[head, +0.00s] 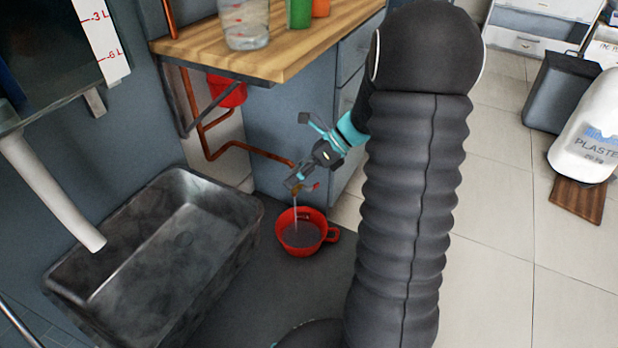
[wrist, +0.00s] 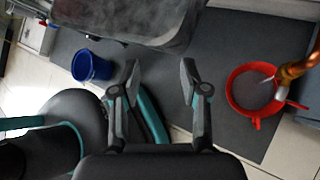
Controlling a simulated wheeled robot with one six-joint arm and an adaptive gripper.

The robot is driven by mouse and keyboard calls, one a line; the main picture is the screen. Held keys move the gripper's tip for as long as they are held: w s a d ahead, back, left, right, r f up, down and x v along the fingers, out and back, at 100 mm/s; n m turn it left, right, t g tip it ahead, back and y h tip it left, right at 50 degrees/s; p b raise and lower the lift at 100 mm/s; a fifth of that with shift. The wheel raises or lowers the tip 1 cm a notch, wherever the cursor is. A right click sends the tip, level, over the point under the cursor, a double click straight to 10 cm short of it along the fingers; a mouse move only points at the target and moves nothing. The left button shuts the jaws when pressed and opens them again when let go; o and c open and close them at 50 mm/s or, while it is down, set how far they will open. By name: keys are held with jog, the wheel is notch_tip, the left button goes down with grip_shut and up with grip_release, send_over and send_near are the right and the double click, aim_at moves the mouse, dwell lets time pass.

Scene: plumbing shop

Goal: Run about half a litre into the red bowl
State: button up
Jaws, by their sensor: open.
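The red bowl (head: 324,236) stands on the dark mat below the copper tap (head: 294,190). A thin stream runs from the tap into the bowl, and greyish liquid covers its bottom; the exact level cannot be told. The bowl (wrist: 233,94) and tap (wrist: 298,69) also show at the right of the wrist view, with a small red part, perhaps the tap's handle, beside the spout. My gripper (head: 306,172) is close to the tap in the head view. In the wrist view, my gripper (wrist: 162,78) is open with nothing between its fingers.
A grey stone sink (head: 222,278) stands left of the bowl, under a white pipe (head: 50,190). A wooden shelf (head: 300,52) with cups and a glass jar overhangs the tap. A red bucket (head: 228,92) hangs below it. A blue bucket (wrist: 93,66) stands on the floor.

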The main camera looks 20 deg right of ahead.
jog(key=w+d+f+m+t+y, duration=0.3)
jog(key=w+d+f+m+t, duration=0.25)
jog(key=d+f+m, duration=0.6)
jog(key=m+t+h, duration=0.2)
jog(key=m+t, duration=0.5)
jog(key=m, duration=0.8)
send_near(317, 186)
jog(key=shift+n, duration=0.25)
jog(key=p+x, duration=0.1)
jog(key=x, duration=0.9)
jog(key=shift+a+r, duration=0.1)
jog(key=shift+a, duration=0.2)
grip_shut()
